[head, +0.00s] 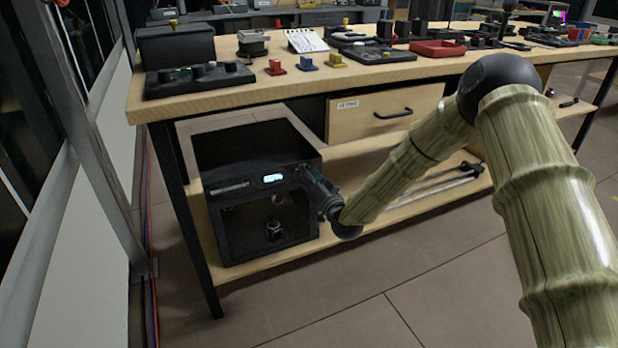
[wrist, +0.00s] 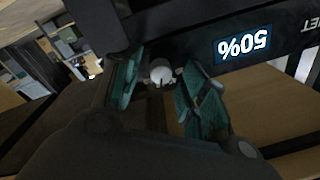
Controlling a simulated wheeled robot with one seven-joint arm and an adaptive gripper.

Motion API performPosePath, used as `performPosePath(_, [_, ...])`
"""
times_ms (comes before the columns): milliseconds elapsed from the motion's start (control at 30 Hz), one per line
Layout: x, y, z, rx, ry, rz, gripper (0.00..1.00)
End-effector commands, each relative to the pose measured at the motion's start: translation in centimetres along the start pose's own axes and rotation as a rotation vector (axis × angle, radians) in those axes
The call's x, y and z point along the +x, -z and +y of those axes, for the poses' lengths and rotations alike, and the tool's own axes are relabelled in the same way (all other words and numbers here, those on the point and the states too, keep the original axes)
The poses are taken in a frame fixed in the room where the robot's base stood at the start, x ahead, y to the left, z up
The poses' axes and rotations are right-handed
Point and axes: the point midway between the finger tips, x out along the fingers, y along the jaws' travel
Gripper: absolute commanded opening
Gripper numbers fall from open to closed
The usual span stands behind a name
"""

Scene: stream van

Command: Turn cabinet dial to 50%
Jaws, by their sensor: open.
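The black cabinet (head: 225,190) stands on the lower shelf of the workbench at the left, with a small lit display (head: 273,178) on its front top strip. In the wrist view the display (wrist: 243,46) appears upside down and reads 50%. A small pale round knob, the dial (wrist: 161,73), sits between my fingers in the wrist view. My gripper (wrist: 160,88) is open, with one teal finger pad on each side of the dial. I cannot tell whether either pad touches it. In the head view my gripper (head: 308,178) is at the right end of the cabinet's top strip and hides the dial.
The workbench top (head: 215,87) above holds many small devices and a red tray (head: 438,48). A wooden drawer (head: 385,112) with a black handle is right of the cabinet. Metal rods (head: 440,180) lie on the lower shelf. The floor (head: 400,285) in front is clear.

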Motion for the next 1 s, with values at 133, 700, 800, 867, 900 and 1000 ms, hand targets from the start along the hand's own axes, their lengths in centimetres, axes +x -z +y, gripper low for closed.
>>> performPosePath(133, [-1.9,0.0,0.1,0.002,-0.002,-0.001,0.44])
performPosePath(700, [-10.8,0.0,0.1,0.0,-0.002,0.0,0.44])
performPosePath(800, [-11.3,0.1,0.1,0.001,-0.002,0.001,0.44])
performPosePath(867, [-11.5,0.0,0.1,0.001,-0.002,0.001,0.44])
performPosePath(900, [-11.5,0.0,0.1,0.001,-0.002,0.001,0.44])
performPosePath(1000, [-11.5,0.0,0.1,0.001,-0.002,0.001,0.44])
